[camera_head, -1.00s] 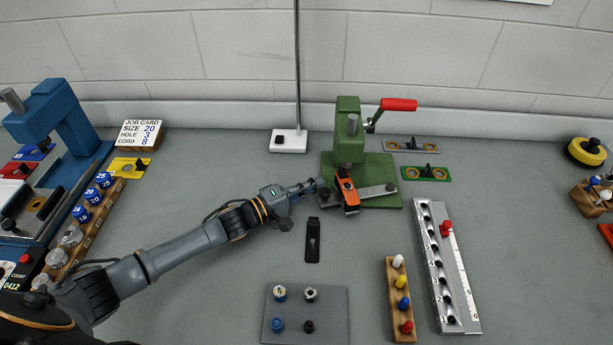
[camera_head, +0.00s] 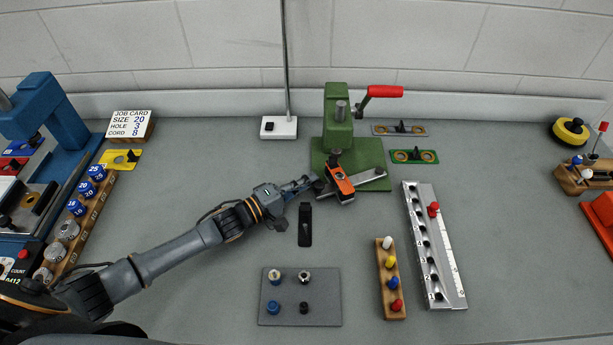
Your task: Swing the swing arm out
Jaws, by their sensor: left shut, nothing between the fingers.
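A green press (camera_head: 337,110) with a red-handled lever (camera_head: 384,91) stands on a green base plate (camera_head: 372,150) at the back middle. An orange arm (camera_head: 341,183), which looks like the swing arm, slants from under the press head over the plate's front edge. A grey metal bar (camera_head: 371,175) lies beside it to the right. My left gripper (camera_head: 317,183) is shut and empty, with its tips close against the left side of the orange arm. I cannot tell whether they touch. My right gripper is not in view.
A black plate (camera_head: 305,225) lies in front of the gripper. A grey board with pegs (camera_head: 326,297), a wooden peg block (camera_head: 386,260) and a silver numbered rail (camera_head: 452,285) stand nearer the front. A white-based post (camera_head: 288,131) rises behind my arm.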

